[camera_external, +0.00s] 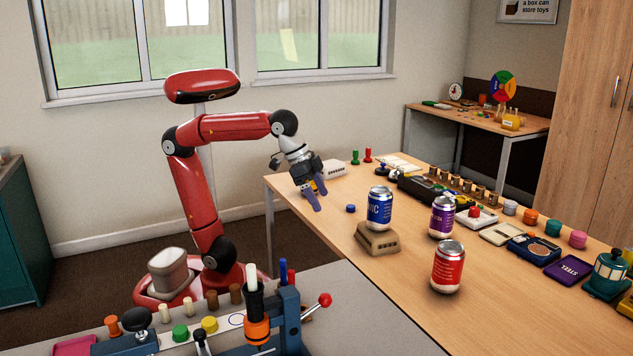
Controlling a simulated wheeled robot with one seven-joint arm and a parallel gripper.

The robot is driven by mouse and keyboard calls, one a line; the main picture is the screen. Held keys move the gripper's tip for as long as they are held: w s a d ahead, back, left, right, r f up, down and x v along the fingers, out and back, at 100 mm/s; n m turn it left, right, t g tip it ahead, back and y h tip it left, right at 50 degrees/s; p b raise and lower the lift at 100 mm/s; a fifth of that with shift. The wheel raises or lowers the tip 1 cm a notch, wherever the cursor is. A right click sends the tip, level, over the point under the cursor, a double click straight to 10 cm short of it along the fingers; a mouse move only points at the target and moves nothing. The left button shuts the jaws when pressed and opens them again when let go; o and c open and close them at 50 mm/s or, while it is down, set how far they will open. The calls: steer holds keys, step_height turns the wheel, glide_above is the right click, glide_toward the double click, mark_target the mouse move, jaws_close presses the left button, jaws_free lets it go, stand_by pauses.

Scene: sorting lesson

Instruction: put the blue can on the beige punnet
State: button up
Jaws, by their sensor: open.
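The blue can (380,209) stands upright on top of the beige punnet (378,239), which sits on the wooden table. The can's base seems to rest on the punnet's upper face. My gripper (317,198) is open and empty, to the left of the can and apart from it, near the table's left end. Its fingers point down and to the right.
A purple can (442,217) and a red can (448,267) stand upright on the table (520,313), right of the punnet. A small blue cap (351,208) lies between my gripper and the punnet. Several blocks, pots and boxes line the far edge. The near right tabletop is clear.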

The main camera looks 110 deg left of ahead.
steer(key=s+f+m, duration=0.1)
steer(key=s+f, duration=1)
steer(key=f, duration=0.5)
steer(key=shift+s+d+h, duration=0.25)
steer(key=shift+d+h, duration=0.05)
steer(key=shift+d, duration=0.05)
